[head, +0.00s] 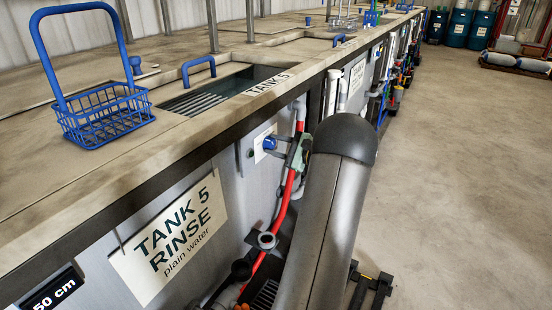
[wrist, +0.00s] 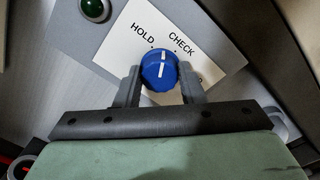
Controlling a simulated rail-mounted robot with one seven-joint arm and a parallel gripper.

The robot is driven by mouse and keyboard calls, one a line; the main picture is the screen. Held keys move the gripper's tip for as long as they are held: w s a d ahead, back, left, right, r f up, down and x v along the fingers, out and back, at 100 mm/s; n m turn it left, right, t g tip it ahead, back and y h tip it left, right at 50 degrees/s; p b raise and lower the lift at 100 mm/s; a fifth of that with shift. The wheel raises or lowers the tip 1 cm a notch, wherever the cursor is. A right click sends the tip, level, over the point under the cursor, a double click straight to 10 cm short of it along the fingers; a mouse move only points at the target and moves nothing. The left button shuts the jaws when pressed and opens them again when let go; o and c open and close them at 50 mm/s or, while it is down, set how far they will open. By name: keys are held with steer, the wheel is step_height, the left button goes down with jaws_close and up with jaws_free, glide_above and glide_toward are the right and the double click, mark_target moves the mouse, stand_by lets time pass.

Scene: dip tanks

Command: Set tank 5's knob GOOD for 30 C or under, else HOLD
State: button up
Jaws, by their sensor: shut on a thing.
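Tank 5's blue knob (head: 269,143) sits on the tank's front wall, below the opening marked TANK 5. In the wrist view the knob (wrist: 160,69) has a white line pointing roughly up, between the words HOLD and CHECK; I cannot tell exactly which mark it meets. The white dial plate (wrist: 122,47) shows HOLD at upper left and CHECK at upper right. A third label at the right is mostly hidden by my finger. My gripper (wrist: 160,76) is shut on the knob, one finger on each side. It also shows in the head view (head: 281,144). No temperature reading is visible.
A dark green lamp (wrist: 95,9) sits beside the dial plate. The TANK 5 RINSE sign (head: 170,238) hangs on the front wall. A blue wire basket (head: 105,118) stands on the bench top. Red and grey pipes (head: 287,195) run close beside my arm.

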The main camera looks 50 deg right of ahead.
steer(key=n+b, duration=0.2)
steer(key=b, duration=0.1)
steer(key=n+b, duration=0.2)
steer(key=b, duration=0.1)
steer(key=shift+f, duration=0.35)
steer(key=n+b, duration=0.1)
steer(key=b, duration=0.1)
steer(key=shift+r+n+b, duration=0.2)
steer(key=shift+n+b, duration=0.1)
steer(key=shift+r, duration=0.1)
steer(key=o, duration=1)
steer(key=shift+s, duration=0.15)
steer(key=s, duration=0.5)
steer(key=s+d+p, duration=0.1)
steer(key=s, duration=0.5)
steer(key=s+d, duration=0.1)
steer(key=s, duration=0.5)
steer(key=shift+d+r, duration=0.2)
steer(key=shift+r, duration=0.1)
